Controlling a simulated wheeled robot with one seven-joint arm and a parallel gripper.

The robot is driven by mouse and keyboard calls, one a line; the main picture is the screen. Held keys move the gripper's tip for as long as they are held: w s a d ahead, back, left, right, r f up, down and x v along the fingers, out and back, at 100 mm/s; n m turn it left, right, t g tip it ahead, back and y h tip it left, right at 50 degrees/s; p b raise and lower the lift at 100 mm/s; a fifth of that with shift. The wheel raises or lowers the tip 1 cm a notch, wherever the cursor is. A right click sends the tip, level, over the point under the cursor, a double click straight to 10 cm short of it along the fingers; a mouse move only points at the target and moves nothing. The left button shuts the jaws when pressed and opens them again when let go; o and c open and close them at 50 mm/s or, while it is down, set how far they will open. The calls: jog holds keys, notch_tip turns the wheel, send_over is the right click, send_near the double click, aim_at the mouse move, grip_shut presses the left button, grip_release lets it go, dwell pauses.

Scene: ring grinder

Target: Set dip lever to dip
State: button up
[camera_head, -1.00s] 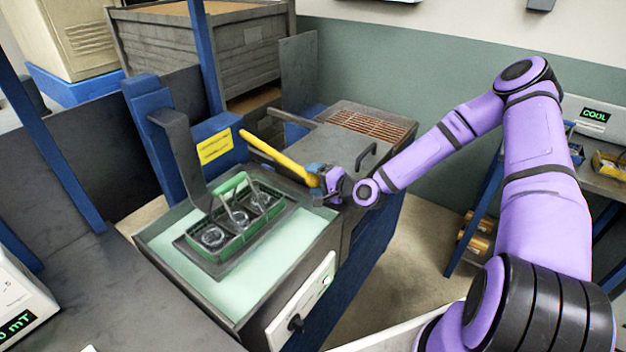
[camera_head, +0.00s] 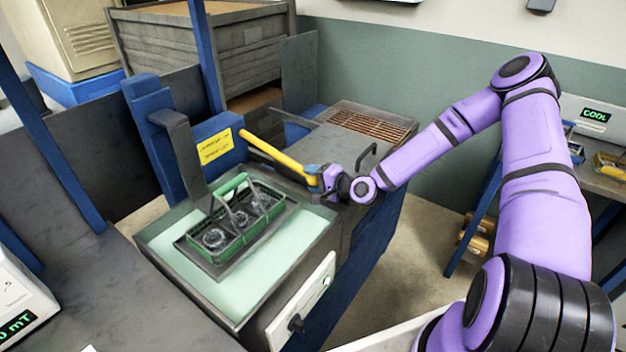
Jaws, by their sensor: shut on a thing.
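The dip lever (camera_head: 276,153) is a yellow bar that runs from the blue lift post down and right to my gripper (camera_head: 321,178). My gripper is shut on the lever's outer end; the fingertips partly hide that end. A yellow label (camera_head: 215,146) with text sits on the blue post beside the lever. A green-handled basket (camera_head: 250,228) holding several clear round pieces rests on a dark carrier at the pale green liquid of the tank (camera_head: 165,243). Whether the basket's lower part is under the liquid I cannot tell.
A dark lidded box with a handle (camera_head: 367,157) and a brown grate (camera_head: 372,122) stand behind my gripper. A white control panel (camera_head: 304,304) is on the tank's front. A shelf with a "COOL" display (camera_head: 594,115) is at the right.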

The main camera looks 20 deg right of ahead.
notch_tip(320, 180, up, 12)
jog(key=g+h, duration=0.2)
jog(key=g, duration=0.1)
jog(key=shift+h, duration=0.4)
jog(key=w+a+r+g+h, duration=0.1)
jog(key=w+r+g, duration=0.1)
jog(key=r, duration=0.4)
jog(key=w+a+r+g+h, duration=0.1)
jog(key=r, duration=0.5)
jog(key=shift+w+a+g, duration=0.4)
jog(key=shift+w+a+r, duration=0.25)
jog(key=shift+w+r, duration=0.1)
jog(key=shift+r, duration=0.2)
jog(key=shift+w+a+r, duration=0.2)
jog(key=shift+w+r, duration=0.15)
jog(key=shift+r, duration=0.15)
jog(key=shift+w+r, duration=0.1)
jog(key=shift+r, duration=0.05)
jog(key=o, duration=1.1)
jog(key=shift+a, duration=0.1)
jog(key=shift+o, duration=0.9)
jog(key=v, duration=1)
jog(key=shift+s+r, duration=0.25)
jog(key=shift+s, duration=0.05)
